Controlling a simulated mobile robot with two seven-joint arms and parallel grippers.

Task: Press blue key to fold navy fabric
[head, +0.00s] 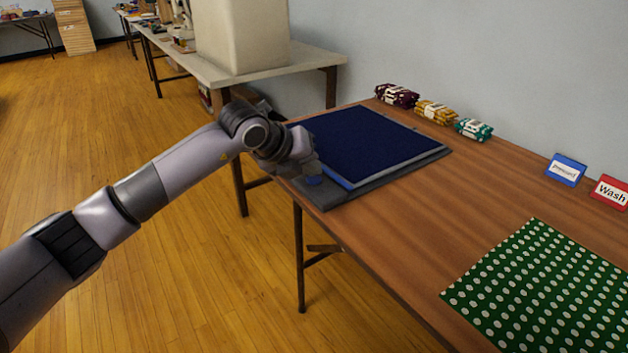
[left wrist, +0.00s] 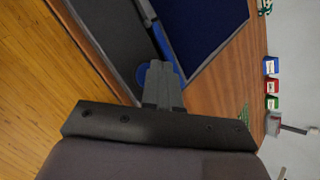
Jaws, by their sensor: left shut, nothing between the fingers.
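The navy fabric (head: 368,145) lies flat and spread on a grey folding board (head: 425,161) at the table's far left end. It also shows at the top of the left wrist view (left wrist: 207,22). The blue key (head: 315,181) is at the board's near corner. In the left wrist view the blue key (left wrist: 142,76) is partly hidden behind my fingertips. My left gripper (head: 308,170) is shut and empty, right at the key. I cannot tell whether its tips touch the key. My right gripper is not in view.
Green dotted fabric (head: 545,285) lies flat at the table's right. Several tied fabric bundles (head: 434,112) stand along the back edge, with a blue sign (head: 566,169) and a red Wash sign (head: 609,192) further right. The table's middle is clear. Another table (head: 190,62) stands behind.

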